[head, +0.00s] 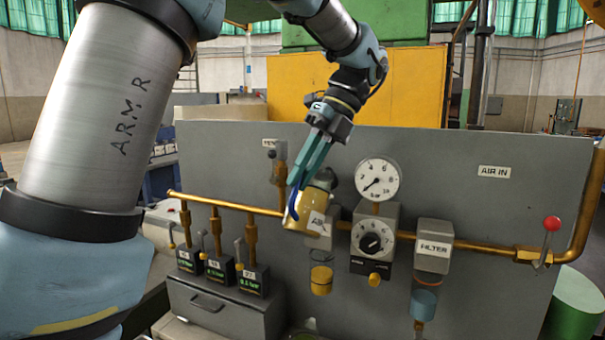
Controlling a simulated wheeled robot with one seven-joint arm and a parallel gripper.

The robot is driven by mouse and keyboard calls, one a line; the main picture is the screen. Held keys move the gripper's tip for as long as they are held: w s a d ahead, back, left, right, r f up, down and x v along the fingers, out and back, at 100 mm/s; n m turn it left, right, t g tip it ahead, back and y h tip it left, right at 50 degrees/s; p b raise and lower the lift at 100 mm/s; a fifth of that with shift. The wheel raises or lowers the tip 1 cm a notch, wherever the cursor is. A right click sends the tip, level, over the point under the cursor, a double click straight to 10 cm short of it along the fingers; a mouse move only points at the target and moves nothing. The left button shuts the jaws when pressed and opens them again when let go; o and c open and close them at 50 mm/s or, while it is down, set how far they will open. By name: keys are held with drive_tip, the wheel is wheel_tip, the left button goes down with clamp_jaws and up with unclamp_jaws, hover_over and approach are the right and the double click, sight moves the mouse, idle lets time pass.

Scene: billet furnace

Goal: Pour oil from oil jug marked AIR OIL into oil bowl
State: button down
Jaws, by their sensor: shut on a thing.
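My gripper (303,176) has its teal fingers shut on a yellow-tan oil jug (302,213), at the blue handle on the jug's left side. The jug is held off the ground, tilted, in front of the grey panel. The jug hides much of the unit above this bowl. I see no oil stream.
A brass pipe (228,204) runs across the panel (494,210). To the right are a pressure gauge (378,181), a regulator knob (373,243), a filter (434,247) and a red-knobbed lever (551,224).

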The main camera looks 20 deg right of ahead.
drive_tip(key=shift+r, duration=0.1)
drive_tip(key=shift+w+d+r+g+y+p, duration=0.2)
drive_tip(key=shift+r+g+y+p, duration=0.1)
drive_tip(key=shift+r+p, duration=0.25)
drive_tip(key=shift+w+d+r+y, duration=0.15)
drive_tip(key=shift+r+y, duration=0.15)
drive_tip(key=shift+r, duration=0.05)
drive_tip(key=shift+g, duration=0.3)
idle(0.4)
